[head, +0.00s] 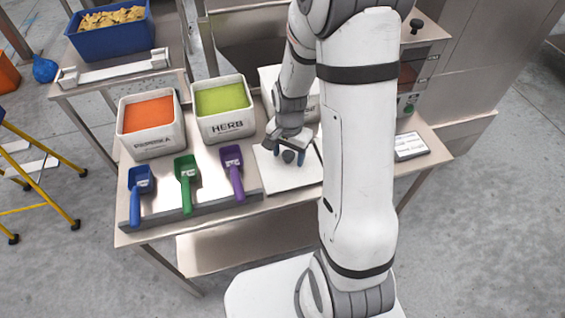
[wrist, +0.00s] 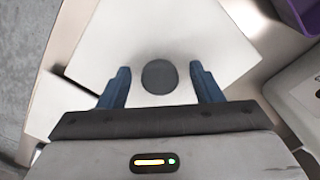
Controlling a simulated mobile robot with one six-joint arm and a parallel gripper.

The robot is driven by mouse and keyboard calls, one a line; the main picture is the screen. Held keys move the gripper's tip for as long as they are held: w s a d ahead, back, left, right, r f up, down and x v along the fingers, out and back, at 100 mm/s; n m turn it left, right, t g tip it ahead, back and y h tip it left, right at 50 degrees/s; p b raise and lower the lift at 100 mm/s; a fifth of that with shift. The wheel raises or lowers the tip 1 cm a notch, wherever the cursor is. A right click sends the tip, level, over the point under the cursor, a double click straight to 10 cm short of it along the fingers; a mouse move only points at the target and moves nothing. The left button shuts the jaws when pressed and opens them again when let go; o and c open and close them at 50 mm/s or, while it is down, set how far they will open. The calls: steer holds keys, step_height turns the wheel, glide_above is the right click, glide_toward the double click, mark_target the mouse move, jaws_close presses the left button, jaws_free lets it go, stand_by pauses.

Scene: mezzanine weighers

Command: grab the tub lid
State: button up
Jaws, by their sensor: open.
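The tub lid (head: 285,180) is a flat white square plate with a round dark knob (head: 289,156). It lies flat on the steel table, right of the purple scoop. My gripper (head: 289,154) is over the lid, pointing down. In the wrist view the lid (wrist: 160,25) spreads beneath the open blue fingers. The knob (wrist: 160,76) sits between the fingers of my gripper (wrist: 160,72), with a gap on each side. My arm hides part of the lid's right side in the head view.
Left of the lid are a purple scoop (head: 232,172), a green scoop (head: 186,182) and a blue scoop (head: 140,192). Behind them stand a tub of orange powder (head: 152,148) and a green HERB tub (head: 224,128). A white label card (head: 411,146) lies at the right.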

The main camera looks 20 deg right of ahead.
steer(key=c, duration=1.1)
steer(key=shift+r, duration=0.1)
